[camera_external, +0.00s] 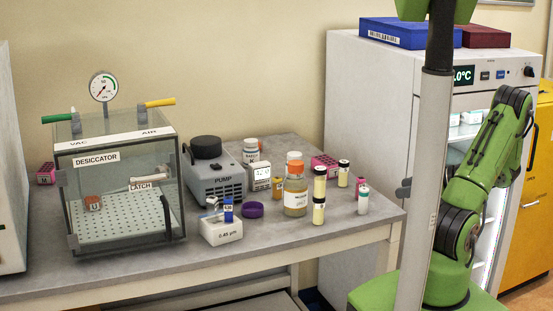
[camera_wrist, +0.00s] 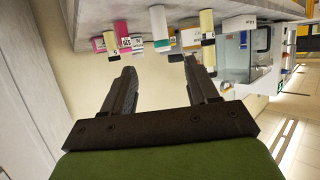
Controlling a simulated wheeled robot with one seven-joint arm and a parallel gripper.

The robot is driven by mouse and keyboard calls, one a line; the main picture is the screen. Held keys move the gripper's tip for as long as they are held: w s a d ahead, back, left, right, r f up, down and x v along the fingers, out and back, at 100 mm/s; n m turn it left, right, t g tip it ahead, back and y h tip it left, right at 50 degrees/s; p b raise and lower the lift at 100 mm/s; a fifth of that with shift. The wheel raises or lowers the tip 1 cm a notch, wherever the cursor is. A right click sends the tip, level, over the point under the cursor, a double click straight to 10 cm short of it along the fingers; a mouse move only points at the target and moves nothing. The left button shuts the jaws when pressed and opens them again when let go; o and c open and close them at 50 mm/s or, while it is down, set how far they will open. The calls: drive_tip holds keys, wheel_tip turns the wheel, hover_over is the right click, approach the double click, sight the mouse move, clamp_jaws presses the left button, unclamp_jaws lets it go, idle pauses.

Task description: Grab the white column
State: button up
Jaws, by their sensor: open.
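The white column is most likely the small white cylinder with a teal band (camera_external: 363,200) at the right front of the bench in the external view. In the wrist view the white cylinder (camera_wrist: 157,20) hangs upside down at the top centre, with its teal band lowest. My gripper (camera_wrist: 160,67) is open and empty. Its two dark fingers point toward the bench, and the cylinder appears beyond the fingertips, roughly between them and apart from them. In the external view my mast hides most of the gripper.
Yellow vials with black caps (camera_external: 319,211) (camera_external: 343,174) stand close left of the cylinder, with an amber bottle (camera_external: 296,198) beyond. A pink rack (camera_external: 325,163) is behind. A pump (camera_external: 213,182) and desiccator (camera_external: 120,190) stand farther left. The bench's right edge (camera_external: 397,224) is near.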

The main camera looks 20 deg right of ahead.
sight(363, 201)
drive_tip(key=x, duration=1.5)
drive_tip(key=shift+w+a+r, duration=0.1)
drive_tip(key=shift+w+a, duration=0.05)
drive_tip(key=shift+a, duration=0.05)
drive_tip(key=c, duration=1)
drive_tip(key=shift+r, duration=0.1)
